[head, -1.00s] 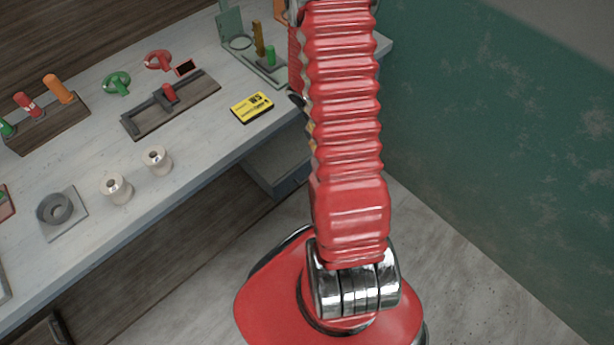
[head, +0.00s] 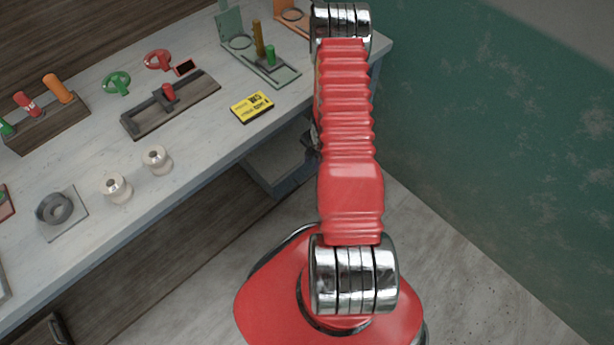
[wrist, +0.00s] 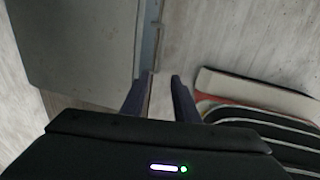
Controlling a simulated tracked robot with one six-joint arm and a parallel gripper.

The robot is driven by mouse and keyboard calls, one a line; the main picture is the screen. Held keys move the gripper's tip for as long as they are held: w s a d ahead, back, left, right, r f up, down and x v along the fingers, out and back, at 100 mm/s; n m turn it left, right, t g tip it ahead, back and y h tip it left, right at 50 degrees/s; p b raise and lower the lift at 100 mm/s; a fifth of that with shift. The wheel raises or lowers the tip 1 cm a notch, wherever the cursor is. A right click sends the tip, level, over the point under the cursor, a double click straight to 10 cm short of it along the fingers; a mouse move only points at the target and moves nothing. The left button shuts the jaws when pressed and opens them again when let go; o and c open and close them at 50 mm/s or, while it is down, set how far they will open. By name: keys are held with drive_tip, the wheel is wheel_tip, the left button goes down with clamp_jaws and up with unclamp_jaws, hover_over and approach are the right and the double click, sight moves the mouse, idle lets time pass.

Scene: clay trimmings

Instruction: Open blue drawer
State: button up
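Below the table's right end in the head view, a pale grey panel with a blue-grey edge (head: 276,187) shows, seemingly the blue drawer. I cannot tell how far it stands open, and my arm hides its right part. No handle shows clearly. My gripper is mostly hidden behind my red arm in the head view. In the wrist view, my gripper (wrist: 161,75) has its two dark fingers apart, with a narrow gap. A blue-grey edge strip (wrist: 148,42) beside a grey panel (wrist: 82,45) runs down to the left fingertip; I cannot tell whether they touch.
The grey table (head: 205,165) carries a yellow card (head: 252,107), two white spools, a grey ring (head: 54,208) on a plate, a slotted block (head: 170,105) and coloured handles. A green wall (head: 500,150) stands at right. Bare floor (head: 470,260) lies between wall and table.

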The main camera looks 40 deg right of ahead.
sight(307, 179)
drive_tip(key=shift+f, duration=0.15)
drive_tip(key=shift+w+f, duration=0.4)
drive_tip(key=shift+f, duration=1.8)
drive_tip(key=shift+w+f, duration=0.45)
drive_tip(key=shift+f, duration=1.8)
drive_tip(key=shift+w+f, duration=0.4)
drive_tip(key=shift+f, duration=1.8)
drive_tip(key=shift+c, duration=0.7)
clamp_jaws()
drive_tip(key=shift+s+a, duration=0.1)
